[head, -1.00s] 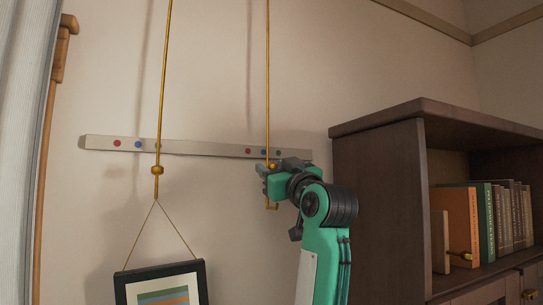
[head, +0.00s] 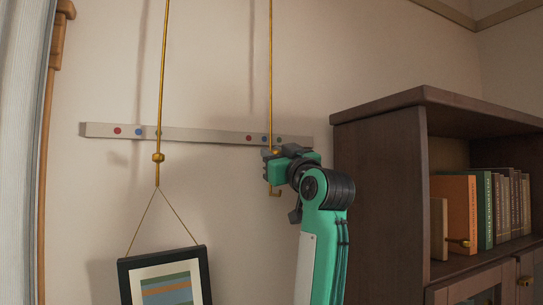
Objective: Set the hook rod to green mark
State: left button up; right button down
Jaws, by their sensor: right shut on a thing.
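The right hook rod (head: 270,70) is a thin brass rod with a small hook (head: 275,194) at its lower end. It hangs in front of the pale marked rail (head: 205,136). It crosses the rail between the blue mark (head: 264,139) and the green mark (head: 279,140), with the red mark (head: 249,138) further left. My right gripper (head: 271,162) is shut on this rod just below the rail, above the hook. My left gripper is not in view.
A second brass rod (head: 162,80) hangs at left, holding a framed picture (head: 205,272) by a cord. A dark bookcase (head: 380,190) with books stands right of my arm. A curtain (head: 22,150) and a wooden pole (head: 46,170) are at far left.

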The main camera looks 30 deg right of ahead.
jog(key=d, duration=0.3)
jog(key=shift+s+d+r+b, duration=0.1)
jog(key=shift+s+d+b, duration=0.05)
jog(key=shift+d+b, duration=0.15)
jog(key=c, duration=1.4)
grip_release()
jog(key=shift+c, duration=0.2)
jog(key=shift+o, duration=0.7)
jog(key=shift+d, duration=0.25)
jog(key=b+v, duration=0.8)
jog(key=v, duration=0.5)
jog(key=shift+s+f, duration=0.25)
jog(key=shift+s, duration=0.05)
